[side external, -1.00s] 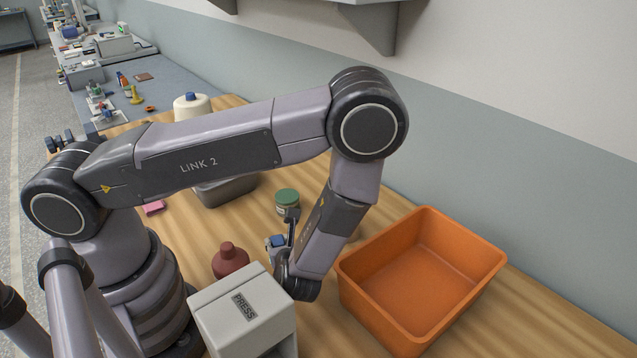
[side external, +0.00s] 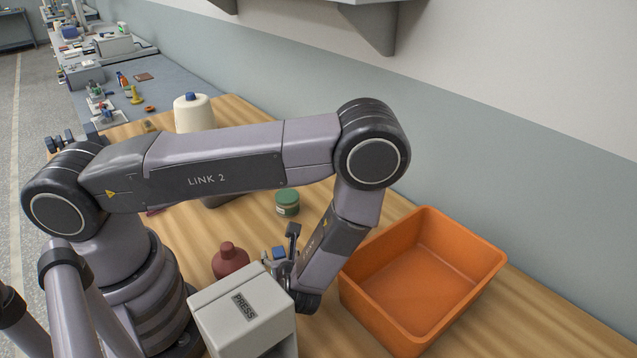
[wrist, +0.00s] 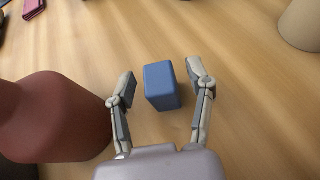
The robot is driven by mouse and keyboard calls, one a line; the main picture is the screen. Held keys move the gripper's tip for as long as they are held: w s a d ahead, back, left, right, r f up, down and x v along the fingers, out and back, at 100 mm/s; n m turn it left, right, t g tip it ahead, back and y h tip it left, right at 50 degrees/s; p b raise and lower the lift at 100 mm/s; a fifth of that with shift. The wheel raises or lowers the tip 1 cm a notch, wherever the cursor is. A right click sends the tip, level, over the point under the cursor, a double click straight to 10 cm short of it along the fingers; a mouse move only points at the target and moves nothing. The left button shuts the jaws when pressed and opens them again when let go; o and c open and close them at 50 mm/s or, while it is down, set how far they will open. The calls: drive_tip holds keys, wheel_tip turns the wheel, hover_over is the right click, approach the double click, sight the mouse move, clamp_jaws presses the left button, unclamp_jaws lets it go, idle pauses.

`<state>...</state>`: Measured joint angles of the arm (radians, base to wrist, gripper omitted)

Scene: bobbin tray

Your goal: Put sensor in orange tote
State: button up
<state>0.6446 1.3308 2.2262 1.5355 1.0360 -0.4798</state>
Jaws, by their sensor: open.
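The orange tote (side external: 424,222) stands on the wooden table at the right in the side view, and its visible inside is empty. A small blue block (wrist: 162,86), which looks like the sensor, stands on the table in the wrist view. My gripper (wrist: 165,80) is open, with one finger on each side of the block and a visible gap to both. In the side view the block (side external: 278,253) shows only partly by my gripper (side external: 276,260), left of the tote. Its lower part is hidden there.
A dark red bottle (side external: 229,262) stands close to the left of my gripper. Bare table lies between jar and tote.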

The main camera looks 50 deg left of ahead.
drive_tip(key=v, duration=0.3)
drive_tip(key=shift+d+r, duration=0.1)
drive_tip(key=shift+d, duration=0.05)
wheel_tip(320, 180, up, 7)
wheel_tip(320, 180, up, 18)
drive_tip(key=n+g+h, duration=0.4)
drive_tip(key=n+g, duration=0.1)
drive_tip(key=n, duration=0.9)
hover_over(280, 255)
drive_tip(key=s+a, duration=0.3)
drive_tip(key=s, duration=0.1)
drive_tip(key=s+r+n+t+h, duration=0.1)
drive_tip(key=s+r+n+h, duration=0.3)
drive_tip(key=r, duration=0.3)
drive_tip(key=shift+s+n+t+h, duration=0.25)
drive_tip(key=shift+n+t+h, duration=0.15)
drive_tip(key=shift+o, duration=0.3)
drive_tip(key=s+d+r+n+t+h, duration=0.1)
drive_tip(key=s+r+n+t+h, duration=0.1)
drive_tip(key=r, duration=0.3)
drive_tip(key=shift+s+d+r+n+t+h, duration=0.2)
drive_tip(key=shift+s+d+n+t+h, duration=0.15)
drive_tip(key=shift+s+n+t, duration=0.4)
drive_tip(key=shift+o, duration=0.8)
drive_tip(key=shift+s+d+r+t, duration=0.1)
drive_tip(key=shift+s+r+t, duration=0.1)
drive_tip(key=shift+t, duration=0.05)
